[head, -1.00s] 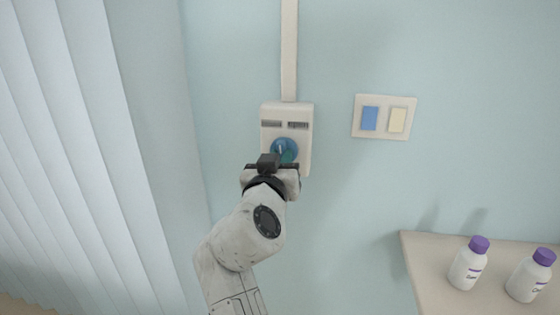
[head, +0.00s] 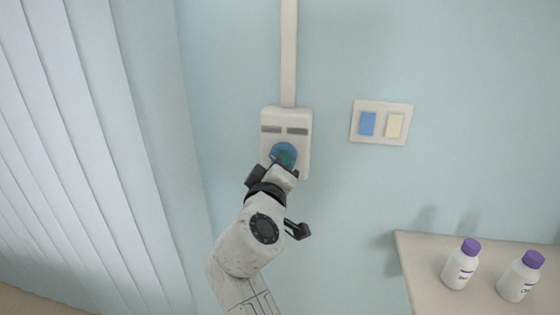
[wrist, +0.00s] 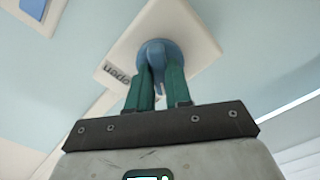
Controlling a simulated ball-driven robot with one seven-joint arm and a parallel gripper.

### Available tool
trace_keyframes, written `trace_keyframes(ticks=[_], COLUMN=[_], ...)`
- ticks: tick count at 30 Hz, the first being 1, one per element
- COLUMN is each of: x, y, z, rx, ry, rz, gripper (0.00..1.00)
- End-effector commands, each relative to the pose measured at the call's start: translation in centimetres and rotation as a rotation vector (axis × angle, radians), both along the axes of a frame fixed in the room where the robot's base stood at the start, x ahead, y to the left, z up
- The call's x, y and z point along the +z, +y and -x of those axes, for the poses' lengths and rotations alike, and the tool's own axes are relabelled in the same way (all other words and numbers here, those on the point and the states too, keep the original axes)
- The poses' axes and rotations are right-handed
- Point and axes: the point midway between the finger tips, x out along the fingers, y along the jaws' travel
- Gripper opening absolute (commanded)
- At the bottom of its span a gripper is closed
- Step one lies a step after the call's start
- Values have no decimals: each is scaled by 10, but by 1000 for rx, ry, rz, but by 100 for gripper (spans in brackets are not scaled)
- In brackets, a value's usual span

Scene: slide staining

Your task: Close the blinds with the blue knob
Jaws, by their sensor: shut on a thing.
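The blue knob (head: 284,152) sits on the lower part of a white control box (head: 303,117) on the wall. It also shows in the wrist view (wrist: 157,50), where the box (wrist: 197,37) looks tilted and has a printed label partly readable as "open". My gripper (wrist: 157,88) has its two green fingers shut on the knob's grip. In the head view my gripper (head: 284,163) partly covers the knob's lower side. The white vertical blinds (head: 75,150) hang at the left, with their slats close together or overlapping.
A wall plate (head: 381,138) with a blue switch (head: 367,123) and a cream switch (head: 394,125) is right of the box. Lower right, a shelf (head: 415,262) carries two white bottles (head: 460,268) (head: 519,281) with purple caps. A conduit (head: 289,60) runs up from the box.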

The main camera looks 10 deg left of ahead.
Motion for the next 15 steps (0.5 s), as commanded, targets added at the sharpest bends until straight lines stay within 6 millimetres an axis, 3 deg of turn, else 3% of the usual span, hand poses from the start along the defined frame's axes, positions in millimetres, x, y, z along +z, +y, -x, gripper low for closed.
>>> trace_keyframes(ticks=[15], x=[-1], y=[1], z=[0], rx=[2], ry=[5], rz=[102], gripper=[0])
